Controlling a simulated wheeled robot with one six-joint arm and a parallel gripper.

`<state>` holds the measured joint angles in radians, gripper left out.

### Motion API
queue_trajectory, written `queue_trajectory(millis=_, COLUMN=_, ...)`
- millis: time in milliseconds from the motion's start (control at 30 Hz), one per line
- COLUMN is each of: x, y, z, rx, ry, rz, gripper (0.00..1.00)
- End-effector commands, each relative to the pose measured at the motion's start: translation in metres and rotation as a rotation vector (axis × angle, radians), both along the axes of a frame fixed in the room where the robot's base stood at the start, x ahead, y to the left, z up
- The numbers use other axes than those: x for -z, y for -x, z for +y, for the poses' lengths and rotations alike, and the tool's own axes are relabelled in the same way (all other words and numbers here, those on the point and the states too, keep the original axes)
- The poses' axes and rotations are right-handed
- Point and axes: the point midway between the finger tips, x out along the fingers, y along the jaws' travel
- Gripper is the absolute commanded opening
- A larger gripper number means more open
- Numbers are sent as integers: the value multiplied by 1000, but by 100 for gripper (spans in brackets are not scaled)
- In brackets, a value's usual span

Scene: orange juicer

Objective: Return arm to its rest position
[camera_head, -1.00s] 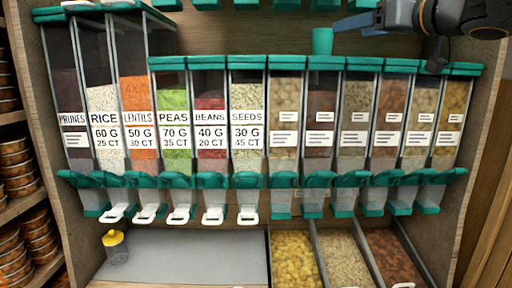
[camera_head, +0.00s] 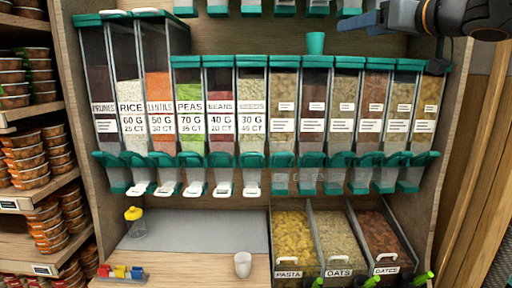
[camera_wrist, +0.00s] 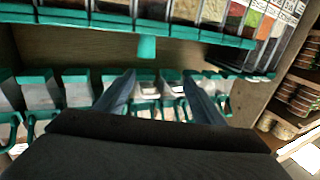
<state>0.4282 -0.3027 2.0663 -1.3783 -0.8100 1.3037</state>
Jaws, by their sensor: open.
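My gripper (camera_head: 362,22) is at the top right of the head view, at the end of my arm, with its blue fingers near the upper dispensers. In the wrist view my gripper (camera_wrist: 160,100) shows two blue fingers spread apart with nothing between them. A teal cup (camera_head: 315,43) stands on top of the dispenser row, left of my gripper and apart from it. A teal shape, likely the same cup, shows ahead of the fingers in the wrist view (camera_wrist: 147,47).
Labelled dispensers (camera_head: 220,105) fill the shelf. Below are a grey mat (camera_head: 200,232), a yellow-lidded jar (camera_head: 135,222), a white cup (camera_head: 243,264) and bins of pasta (camera_head: 292,232), oats and dates. Stacked tubs (camera_head: 25,160) stand at the left. The grey mat is mostly bare.

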Motion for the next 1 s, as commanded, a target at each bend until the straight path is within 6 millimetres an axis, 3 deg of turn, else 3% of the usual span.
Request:
queue_trajectory(millis=267, x=44, y=-26, z=-17, rx=118, ry=-23, rz=35, gripper=63)
queue_trajectory(millis=467, x=99, y=-42, z=-31, rx=233, ry=-26, rz=113, gripper=63)
queue_trajectory(millis=567, x=139, y=-47, z=-38, rx=299, ry=-19, rz=183, gripper=63)
queue_trajectory(millis=667, x=193, y=-46, z=-42, rx=367, ry=-1, rz=291, gripper=63)
queue_trajectory(millis=767, x=260, y=-35, z=-42, rx=430, ry=32, rz=441, gripper=63)
queue_trajectory(millis=867, x=325, y=-12, z=-37, rx=467, ry=72, rz=608, gripper=63)
queue_trajectory(millis=1000, x=408, y=35, z=-20, rx=473, ry=138, rz=854, gripper=63)
